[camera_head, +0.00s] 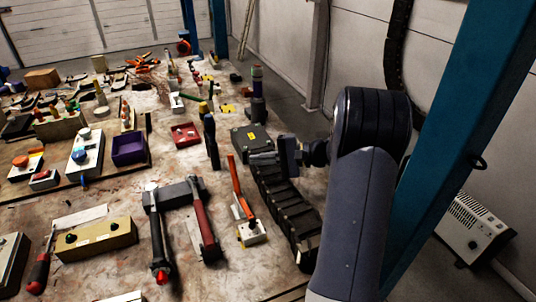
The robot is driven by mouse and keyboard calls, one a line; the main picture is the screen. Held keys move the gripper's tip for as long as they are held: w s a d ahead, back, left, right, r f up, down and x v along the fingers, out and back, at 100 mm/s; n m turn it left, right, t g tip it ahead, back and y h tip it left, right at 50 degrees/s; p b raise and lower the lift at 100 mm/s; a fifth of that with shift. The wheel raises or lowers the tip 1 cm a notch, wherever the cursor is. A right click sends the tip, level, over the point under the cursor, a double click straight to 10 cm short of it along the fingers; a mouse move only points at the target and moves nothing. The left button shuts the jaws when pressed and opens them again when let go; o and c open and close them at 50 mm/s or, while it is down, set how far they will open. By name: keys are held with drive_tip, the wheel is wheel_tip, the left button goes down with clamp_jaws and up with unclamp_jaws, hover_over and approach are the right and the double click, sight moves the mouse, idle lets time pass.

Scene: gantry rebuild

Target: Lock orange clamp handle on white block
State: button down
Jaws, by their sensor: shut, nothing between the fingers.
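The orange clamp handle (233,175) stands up at a steep angle, its lower end toward a small white block (252,233) on the worn table. A pale metal strip lies beside its base, left of the block. My gripper (256,159) is shut and empty, to the right of the handle's upper part and farther back than the white block. It appears apart from the handle, though the exact gap in depth is hard to tell. The clamp's small joints are too small to make out.
A black segmented cable chain (285,205) runs along the table's right side, below my gripper. A dark clamp with a red handle (203,225) lies to the left. A dark upright tool (211,140) stands behind. A teal post (455,120) rises right of my arm.

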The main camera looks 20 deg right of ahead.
sight(234, 165)
drive_tip(key=x, duration=0.5)
drive_tip(key=shift+w+a+f+p, duration=0.15)
drive_tip(key=shift+w+a+p, duration=0.15)
drive_tip(key=shift+p, duration=0.1)
drive_tip(key=shift+s+n+t+b, duration=0.4)
drive_tip(key=shift+s+n+b, duration=0.1)
drive_tip(key=shift+b, duration=1.35)
drive_tip(key=s+n+b, duration=0.1)
drive_tip(key=b, duration=0.2)
drive_tip(key=s+n+t+y+b, duration=0.1)
drive_tip(key=b, duration=0.3)
drive_tip(key=shift+s+r+n+y+b, duration=0.25)
drive_tip(key=shift+r+n+y+b, duration=0.05)
drive_tip(key=shift+r, duration=0.1)
drive_tip(key=shift+s+r+b, duration=0.25)
drive_tip(key=shift+s+b, duration=0.2)
drive_tip(key=shift+b, duration=0.05)
drive_tip(key=shift+s, duration=0.1)
drive_tip(key=shift+d, duration=0.1)
drive_tip(key=v, duration=1)
drive_tip(key=shift+s+d, duration=0.2)
drive_tip(key=shift+d, duration=0.1)
